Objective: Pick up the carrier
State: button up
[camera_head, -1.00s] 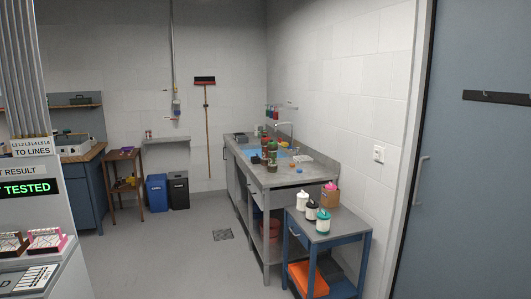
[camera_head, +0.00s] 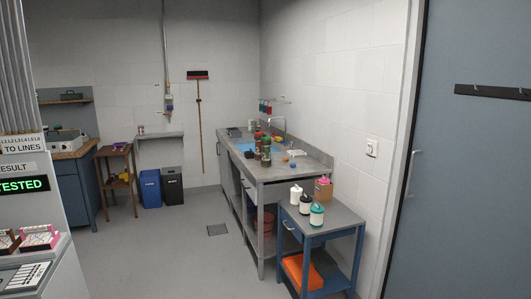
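No object is marked as the carrier, and I cannot tell which one it is. Several capped containers stand on the small blue trolley (camera_head: 340,214): a white one (camera_head: 296,194), a white one with a dark band (camera_head: 305,204), a teal-capped one (camera_head: 317,215) and a brown box with a pink-topped item (camera_head: 323,188). More dark jars with red, green and orange caps (camera_head: 264,148) stand on the grey sink bench (camera_head: 285,171). My gripper is not in view.
A blue bin (camera_head: 150,189) and a black bin (camera_head: 172,186) stand by the back wall. A brown stool-like stand (camera_head: 118,185) is left of them. A machine panel (camera_head: 35,225) fills the left edge. A blue door (camera_head: 470,180) is at right. The middle floor is open.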

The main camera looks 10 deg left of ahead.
aim_at(267, 162)
jog(key=u, duration=1.2)
jog(key=i, duration=2.25)
jog(key=z, duration=0.1)
jog(key=i, duration=2.15)
jog(key=z, duration=0.8)
jog(key=i, duration=0.3)
jog(key=z, duration=0.2)
jog(key=k, duration=0.85)
jog(key=z, duration=0.35)
